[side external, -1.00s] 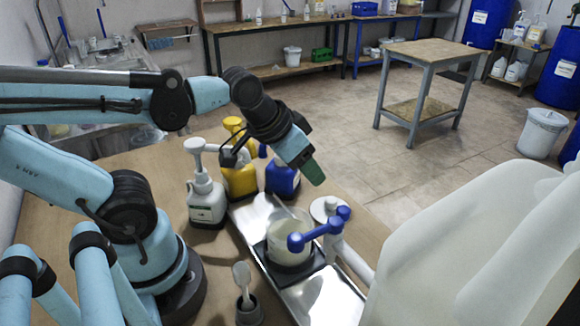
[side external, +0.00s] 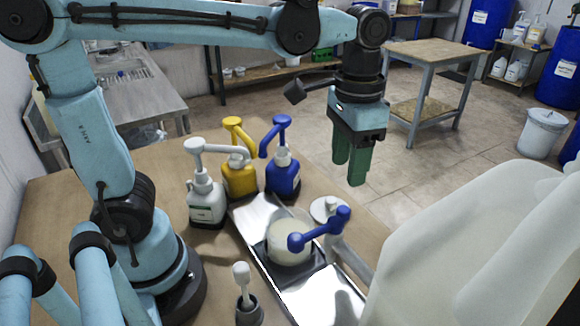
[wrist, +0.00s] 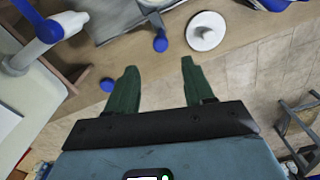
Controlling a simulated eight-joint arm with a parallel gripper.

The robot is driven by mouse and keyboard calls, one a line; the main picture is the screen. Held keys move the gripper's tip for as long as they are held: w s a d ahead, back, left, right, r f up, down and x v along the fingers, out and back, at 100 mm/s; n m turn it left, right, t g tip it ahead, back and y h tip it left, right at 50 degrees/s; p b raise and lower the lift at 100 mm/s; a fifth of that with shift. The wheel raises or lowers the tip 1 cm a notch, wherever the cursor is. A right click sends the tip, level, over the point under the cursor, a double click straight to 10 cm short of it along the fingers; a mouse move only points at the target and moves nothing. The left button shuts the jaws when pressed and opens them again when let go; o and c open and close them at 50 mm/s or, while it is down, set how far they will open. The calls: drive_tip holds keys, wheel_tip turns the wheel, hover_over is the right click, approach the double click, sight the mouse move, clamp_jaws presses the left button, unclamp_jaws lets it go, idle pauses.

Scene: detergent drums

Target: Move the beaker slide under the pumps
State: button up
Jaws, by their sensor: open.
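In the side view, a round glass beaker (side external: 286,252) with pale contents sits on a dark square slide (side external: 310,264) on a shiny metal track (side external: 262,212). The pumps stand at the track's far end: a white pump bottle (side external: 206,203), a yellow one (side external: 240,180) and a blue one (side external: 284,180). My gripper (side external: 350,178) is open and empty, with green fingers pointing down. It is raised to the right of the blue pump, apart from the beaker and slide. In the wrist view its fingers (wrist: 159,68) are spread with nothing between them.
A large translucent jug (side external: 480,245) with a blue-handled tap (side external: 318,230) stands close on the right; the tap partly covers the beaker. A white knobbed disc (side external: 325,207) lies beside the track. A small dark holder with a white utensil (side external: 241,276) stands at the front.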

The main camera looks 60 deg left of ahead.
sight(342, 209)
wheel_tip(342, 209, down, 10)
drive_tip(key=shift+r, duration=0.25)
idle(0.3)
clamp_jaws()
